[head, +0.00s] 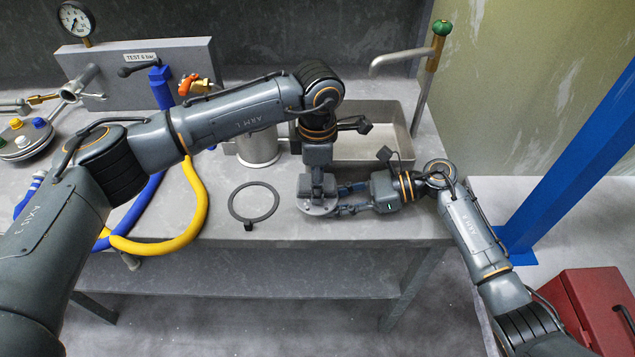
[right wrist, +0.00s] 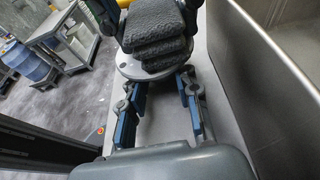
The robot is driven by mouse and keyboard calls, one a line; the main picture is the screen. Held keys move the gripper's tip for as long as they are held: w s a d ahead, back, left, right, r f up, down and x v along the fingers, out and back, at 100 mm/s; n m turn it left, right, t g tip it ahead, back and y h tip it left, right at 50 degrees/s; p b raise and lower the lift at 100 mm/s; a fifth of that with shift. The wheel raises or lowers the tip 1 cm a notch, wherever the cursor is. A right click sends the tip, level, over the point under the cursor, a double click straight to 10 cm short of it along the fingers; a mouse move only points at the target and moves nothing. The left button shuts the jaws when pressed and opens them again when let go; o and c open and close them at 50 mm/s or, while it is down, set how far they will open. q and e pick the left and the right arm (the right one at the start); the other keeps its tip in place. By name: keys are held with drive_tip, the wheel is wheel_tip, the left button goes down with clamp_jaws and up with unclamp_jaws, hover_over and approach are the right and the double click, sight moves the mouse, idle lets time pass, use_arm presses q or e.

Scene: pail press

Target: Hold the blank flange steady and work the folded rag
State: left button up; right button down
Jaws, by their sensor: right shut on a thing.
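The blank flange (head: 316,210) is a grey metal disc with bolt holes, flat on the bench near its front edge. In the right wrist view it shows as a pale disc (right wrist: 150,72) under the folded rag (right wrist: 157,50), a dark, textured, layered pad. My left gripper (head: 318,190) points down over the flange; its blue-padded fingers flank the rag and look shut on it. My right gripper (head: 346,198) comes in low from the right. Its fingertips (right wrist: 158,85) are shut on the flange, one to each side of its near rim. The head view hides most of the rag.
A black ring gasket (head: 254,203) lies on the bench left of the flange. A metal cylinder (head: 257,150) and a steel tray (head: 372,160) stand behind. Yellow hose (head: 190,215) and blue hose (head: 140,210) loop at left. A red case (head: 600,310) stands at lower right.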

use_arm(q)
drive_tip(key=shift+w, duration=0.5)
drive_tip(key=shift+s+f, duration=0.1)
drive_tip(key=shift+s, duration=0.9)
drive_tip(key=shift+w, duration=1)
use_arm(e)
drive_tip(key=shift+r, duration=0.1)
